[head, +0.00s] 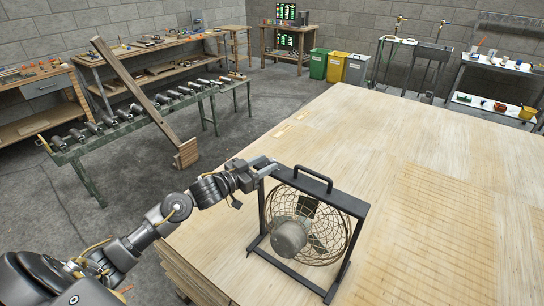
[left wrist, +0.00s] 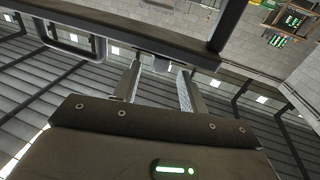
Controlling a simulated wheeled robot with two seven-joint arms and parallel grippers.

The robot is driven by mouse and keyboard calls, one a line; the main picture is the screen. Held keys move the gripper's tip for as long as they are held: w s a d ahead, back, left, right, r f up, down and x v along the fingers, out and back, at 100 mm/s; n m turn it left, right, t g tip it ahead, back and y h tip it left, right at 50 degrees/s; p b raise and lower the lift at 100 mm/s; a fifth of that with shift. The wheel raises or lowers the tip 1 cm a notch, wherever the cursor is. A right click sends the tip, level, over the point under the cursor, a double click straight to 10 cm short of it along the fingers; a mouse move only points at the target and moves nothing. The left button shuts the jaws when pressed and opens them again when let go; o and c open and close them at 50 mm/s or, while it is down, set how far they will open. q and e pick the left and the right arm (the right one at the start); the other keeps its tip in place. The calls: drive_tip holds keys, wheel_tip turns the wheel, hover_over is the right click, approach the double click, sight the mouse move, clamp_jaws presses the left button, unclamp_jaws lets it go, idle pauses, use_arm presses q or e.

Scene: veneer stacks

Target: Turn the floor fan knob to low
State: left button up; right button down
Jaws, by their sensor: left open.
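The floor fan (head: 325,191) stands upright on the pale wood stack, with a black square frame, a top handle, a round wire cage and a grey motor housing (head: 289,238). My left gripper (head: 265,164) is at the frame's upper left corner. In the left wrist view its two fingers (left wrist: 160,82) are apart, just short of the fan's dark frame bar (left wrist: 140,36). A small dark block with a light grey part (left wrist: 160,64) shows between the fingertips; I cannot tell whether it is the knob or its setting. My right gripper is out of view.
The wood stack (head: 440,140) is broad and otherwise clear. A green roller stand (head: 150,117) with a leaning plank (head: 130,85) is at left. Workbenches line the wall, and green, yellow and grey bins (head: 338,67) stand at the back.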

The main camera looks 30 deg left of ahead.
sight(272, 159)
use_arm(q)
drive_tip(key=shift+p+x, duration=0.35)
drive_tip(key=shift+x, duration=1.45)
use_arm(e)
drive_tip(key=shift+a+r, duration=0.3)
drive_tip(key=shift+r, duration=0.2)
use_arm(q)
clamp_jaws()
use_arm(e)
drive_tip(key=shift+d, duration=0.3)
